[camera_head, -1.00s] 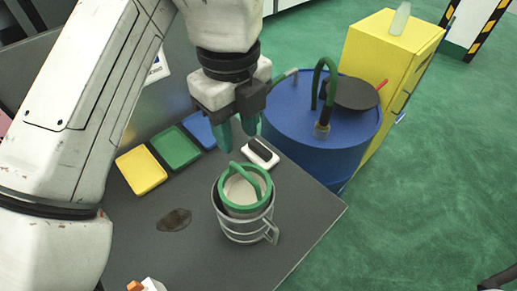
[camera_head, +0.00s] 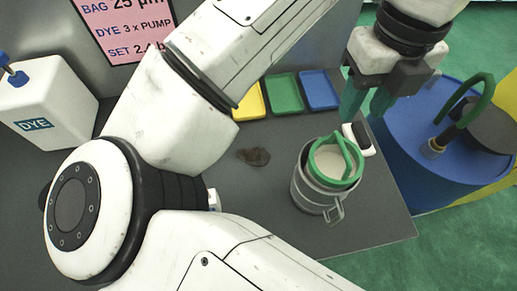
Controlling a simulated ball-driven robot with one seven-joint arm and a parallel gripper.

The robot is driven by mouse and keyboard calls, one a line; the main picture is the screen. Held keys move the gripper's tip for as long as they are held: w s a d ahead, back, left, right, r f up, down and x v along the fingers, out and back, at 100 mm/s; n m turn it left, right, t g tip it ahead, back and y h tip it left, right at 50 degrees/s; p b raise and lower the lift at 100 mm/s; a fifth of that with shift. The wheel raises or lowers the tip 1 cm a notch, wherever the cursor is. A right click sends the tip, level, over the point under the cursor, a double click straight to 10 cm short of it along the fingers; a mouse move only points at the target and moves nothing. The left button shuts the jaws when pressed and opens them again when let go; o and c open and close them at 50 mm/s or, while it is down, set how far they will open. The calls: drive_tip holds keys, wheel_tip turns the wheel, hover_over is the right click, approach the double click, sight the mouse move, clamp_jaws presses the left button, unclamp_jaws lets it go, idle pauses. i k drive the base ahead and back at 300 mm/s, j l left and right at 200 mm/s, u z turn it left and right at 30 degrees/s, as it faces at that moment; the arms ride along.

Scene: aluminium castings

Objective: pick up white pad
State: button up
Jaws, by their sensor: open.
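The white pad (camera_head: 369,149) has a black block on top. It lies on the grey table near its right edge, just right of a metal mug with a green rim. My gripper (camera_head: 364,112) points down with its two green fingers apart. The fingertips appear just above and behind the pad, with nothing between them. The near side of the pad is partly hidden by the mug. I cannot tell the exact height of the fingertips over it.
The metal mug (camera_head: 312,190) with a green ring and handle (camera_head: 349,172) stands close to the pad. Yellow, green (camera_head: 285,95) and blue trays lie behind. A dark stain (camera_head: 254,156) marks the table. A blue drum (camera_head: 405,160) stands at the right.

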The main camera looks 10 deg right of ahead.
sight(355, 131)
drive_tip(key=i+j+u, duration=0.2)
drive_tip(key=i+j, duration=0.7)
